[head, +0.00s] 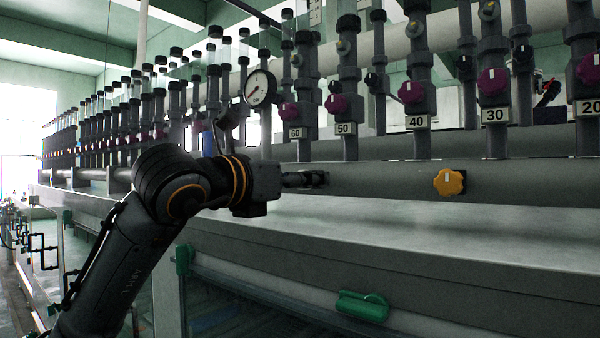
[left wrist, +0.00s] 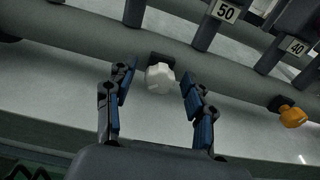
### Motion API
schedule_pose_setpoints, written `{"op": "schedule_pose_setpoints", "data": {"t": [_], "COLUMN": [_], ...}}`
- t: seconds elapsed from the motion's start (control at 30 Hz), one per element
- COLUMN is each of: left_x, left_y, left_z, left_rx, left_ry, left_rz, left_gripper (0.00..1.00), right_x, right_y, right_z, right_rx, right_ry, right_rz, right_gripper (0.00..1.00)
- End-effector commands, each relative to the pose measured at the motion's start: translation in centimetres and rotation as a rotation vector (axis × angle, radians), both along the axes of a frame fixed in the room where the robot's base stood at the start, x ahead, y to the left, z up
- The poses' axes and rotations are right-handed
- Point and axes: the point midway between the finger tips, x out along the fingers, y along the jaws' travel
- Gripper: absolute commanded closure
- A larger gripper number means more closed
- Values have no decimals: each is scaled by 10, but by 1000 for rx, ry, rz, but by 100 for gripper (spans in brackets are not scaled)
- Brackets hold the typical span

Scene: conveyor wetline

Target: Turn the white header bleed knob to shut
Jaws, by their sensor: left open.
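The white header bleed knob (left wrist: 160,78) sits on a dark square base on the grey header pipe (left wrist: 110,38) in the left wrist view. My left gripper (left wrist: 158,71) is open, with one finger on each side of the knob. Small gaps seem to show between the fingers and the knob; I cannot tell whether either touches. In the head view, my left gripper (head: 305,180) points right along the front of the header pipe (head: 380,183), and the white knob is hidden there. My right gripper is in no view.
An orange knob (head: 448,182) is on the same pipe to the right; it also shows in the left wrist view (left wrist: 293,117). Upright tubes with purple knobs (head: 411,92) and number plates rise above. A pressure gauge (head: 260,88) stands above my arm. Green handles (head: 362,306) are below.

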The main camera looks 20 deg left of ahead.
Motion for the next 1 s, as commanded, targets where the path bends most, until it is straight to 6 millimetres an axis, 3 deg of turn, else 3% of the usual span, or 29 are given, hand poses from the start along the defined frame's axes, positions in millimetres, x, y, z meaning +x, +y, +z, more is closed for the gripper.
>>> {"op": "schedule_pose_setpoints", "data": {"t": [0.27,0.5,0.53,1.0], "left_x": [1,1,1,0], "left_y": [0,0,0,0], "left_z": [0,0,0,0], "left_rx": [1,0,0,111], "left_ry": [-1,-1,-1,-45], "left_rz": [0,0,0,2], "left_gripper": [48,97,100,100], "right_x": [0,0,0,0], "right_y": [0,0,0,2], "right_z": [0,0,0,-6], "right_rx": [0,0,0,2], "right_ry": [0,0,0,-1], "right_rz": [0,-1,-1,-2], "right_gripper": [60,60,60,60]}}
